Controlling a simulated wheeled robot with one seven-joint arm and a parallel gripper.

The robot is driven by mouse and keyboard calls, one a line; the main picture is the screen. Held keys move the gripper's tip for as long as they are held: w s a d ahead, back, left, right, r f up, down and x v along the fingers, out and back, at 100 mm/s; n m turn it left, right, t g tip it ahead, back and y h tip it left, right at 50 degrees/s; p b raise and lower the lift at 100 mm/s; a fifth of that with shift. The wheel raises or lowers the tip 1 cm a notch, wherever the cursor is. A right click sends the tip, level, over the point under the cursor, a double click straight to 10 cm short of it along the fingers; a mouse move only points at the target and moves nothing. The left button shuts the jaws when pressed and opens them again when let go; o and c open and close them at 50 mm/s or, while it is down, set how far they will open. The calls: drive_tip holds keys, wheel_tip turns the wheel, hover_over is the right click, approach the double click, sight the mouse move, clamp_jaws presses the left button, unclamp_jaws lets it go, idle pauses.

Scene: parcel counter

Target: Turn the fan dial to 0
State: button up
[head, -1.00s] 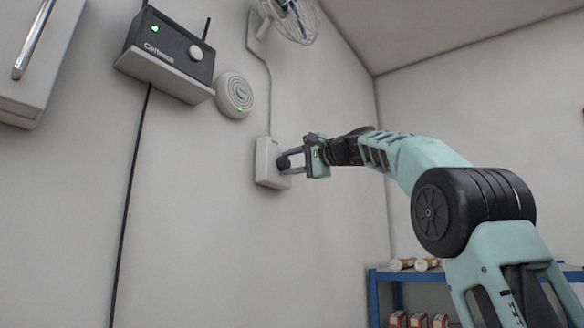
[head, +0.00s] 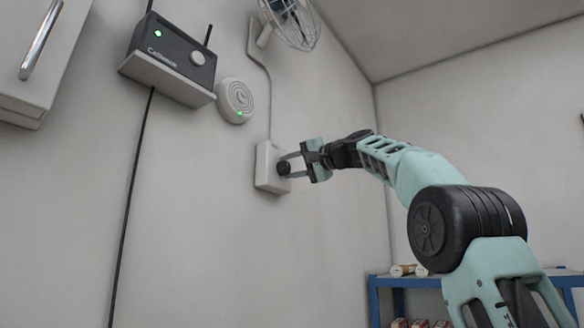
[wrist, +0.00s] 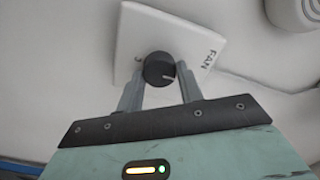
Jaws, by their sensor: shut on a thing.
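The fan dial is a round black knob (wrist: 159,69) with a pale pointer mark, on a white wall plate (wrist: 135,30) lettered "FAN". The plate (head: 265,178) also shows in the head view, on the wall, with the dial (head: 283,168) on its face. My gripper (wrist: 159,82) has one finger on each side of the dial and is shut on it. In the head view my gripper (head: 287,166) reaches the plate from the right. The pointer mark lies toward the right side of the knob in the wrist view. Most of the scale is too small or hidden to read.
A wall fan (head: 290,22) hangs above, with a conduit (head: 269,90) running down to the plate. A round white device (head: 235,100) and a dark box with antennas (head: 172,55) are up left. A blue shelf (head: 400,283) stands at lower right.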

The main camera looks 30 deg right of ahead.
drive_tip(key=shift+f, duration=0.1)
drive_tip(key=o, duration=1)
drive_tip(key=b+v, duration=0.5)
drive_tip(key=v, duration=1.2)
drive_tip(key=shift+s+d+b, duration=0.1)
drive_tip(key=shift+s+b, duration=0.05)
drive_tip(key=shift+b, duration=0.2)
